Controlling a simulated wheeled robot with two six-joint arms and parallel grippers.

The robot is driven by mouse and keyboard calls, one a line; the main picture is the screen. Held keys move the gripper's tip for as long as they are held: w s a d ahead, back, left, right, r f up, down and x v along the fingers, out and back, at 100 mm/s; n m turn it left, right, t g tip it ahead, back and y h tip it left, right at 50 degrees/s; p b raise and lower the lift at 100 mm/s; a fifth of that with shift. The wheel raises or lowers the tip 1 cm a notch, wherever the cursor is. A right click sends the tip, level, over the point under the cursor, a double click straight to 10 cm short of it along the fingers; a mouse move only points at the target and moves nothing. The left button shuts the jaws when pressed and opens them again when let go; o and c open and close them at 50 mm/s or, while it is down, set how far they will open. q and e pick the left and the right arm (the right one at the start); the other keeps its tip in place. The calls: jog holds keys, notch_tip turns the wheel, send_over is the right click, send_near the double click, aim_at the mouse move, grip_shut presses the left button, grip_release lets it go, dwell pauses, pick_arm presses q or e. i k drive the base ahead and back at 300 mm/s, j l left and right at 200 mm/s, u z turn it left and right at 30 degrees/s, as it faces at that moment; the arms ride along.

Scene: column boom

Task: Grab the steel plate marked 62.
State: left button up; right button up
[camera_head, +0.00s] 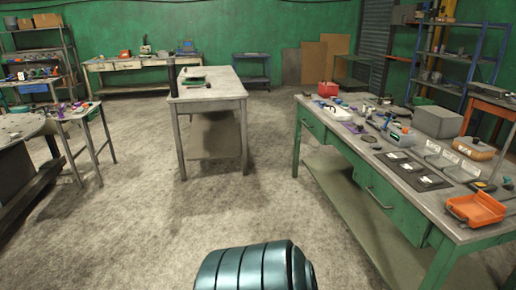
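No marking 62 can be read anywhere in this view. Several small pale flat pieces (411,167) lie on a black mat (387,162) on the green workbench (375,150) at the right. They may be metal plates, but they are too small to tell, and I cannot read any number on them. Neither of my grippers is in view.
The workbench also carries an orange tray (475,209), a grey box (438,122), a red container (327,89) and small tools. A long table (215,92) stands in the middle, with another bench (84,109) at left. Open concrete floor (140,215) lies between them.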

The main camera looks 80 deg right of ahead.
aim_at(412, 167)
jog(key=z, duration=2.2)
jog(key=i+l+z, duration=0.15)
jog(key=z, duration=0.3)
jog(key=i+l+z, duration=0.15)
jog(key=z, duration=0.3)
jog(key=i+z, duration=0.15)
jog(key=z, duration=0.3)
jog(key=i+z, duration=0.2)
jog(key=z, duration=0.25)
jog(key=i+j, duration=0.15)
jog(key=i, duration=0.55)
